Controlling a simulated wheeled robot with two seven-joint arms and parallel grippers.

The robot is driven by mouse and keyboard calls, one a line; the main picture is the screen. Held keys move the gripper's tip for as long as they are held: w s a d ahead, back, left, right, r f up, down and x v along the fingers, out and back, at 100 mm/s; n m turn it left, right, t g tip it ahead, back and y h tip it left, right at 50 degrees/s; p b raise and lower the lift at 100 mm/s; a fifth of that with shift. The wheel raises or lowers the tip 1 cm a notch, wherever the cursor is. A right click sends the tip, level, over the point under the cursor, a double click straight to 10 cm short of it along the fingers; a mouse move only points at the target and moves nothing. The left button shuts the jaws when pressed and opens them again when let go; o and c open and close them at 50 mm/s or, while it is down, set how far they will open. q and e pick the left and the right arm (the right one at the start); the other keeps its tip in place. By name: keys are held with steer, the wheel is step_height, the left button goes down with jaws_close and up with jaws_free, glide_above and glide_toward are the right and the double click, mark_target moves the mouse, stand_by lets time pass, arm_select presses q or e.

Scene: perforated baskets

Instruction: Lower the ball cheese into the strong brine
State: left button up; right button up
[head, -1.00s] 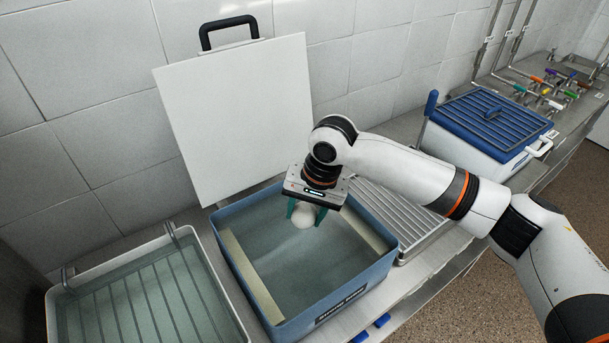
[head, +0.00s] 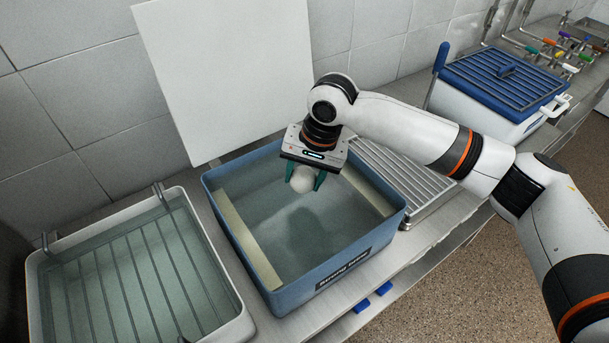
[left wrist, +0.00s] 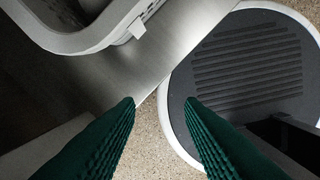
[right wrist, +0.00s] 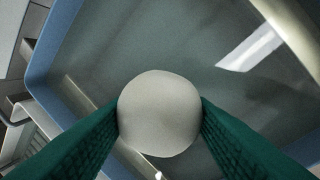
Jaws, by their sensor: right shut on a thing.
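The ball cheese (head: 302,179) is a pale, smooth ball. My right gripper (head: 304,184) is shut on it, a green finger on each side. It hangs over the middle of the open blue tub (head: 324,289), and a dark shadow or reflection shows in the liquid below. In the right wrist view the ball (right wrist: 160,112) sits between the fingers with the liquid behind it; it looks above the surface. The tub has a dark label (head: 343,270) at its front, too blurred to read surely. My left gripper (left wrist: 160,103) is open and empty, seen only in its wrist view.
A pale tray of liquid (head: 240,328) with a wire rack stands left of the tub. A white lid panel (head: 225,75) stands upright behind it. A ribbed drain (head: 405,178) lies at right, then a white box with a blue slatted lid (head: 505,80).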

steer(key=shift+f, duration=0.65)
arm_select(q)
steer(key=shift+s+f, duration=0.15)
steer(key=shift+s, duration=0.15)
arm_select(e)
steer(key=x, duration=0.2)
steer(key=d+x, duration=0.1)
steer(key=x, duration=0.2)
steer(key=shift+s+f, duration=0.1)
steer(key=shift+f, duration=0.25)
steer(key=o, duration=1.5)
steer(key=shift+d, duration=0.1)
steer(key=shift+o, duration=0.2)
steer(key=p+v, duration=0.3)
steer(key=p, duration=0.1)
steer(key=a+p+v, duration=0.1)
steer(key=p+v, duration=0.2)
steer(key=p, duration=0.1)
steer(key=a+p+v, duration=0.1)
steer(key=p+v, duration=0.2)
steer(key=p, duration=0.1)
steer(key=shift+w+r, duration=0.25)
steer(key=shift+r, duration=0.4)
arm_select(q)
step_height(320, 180, up, 12)
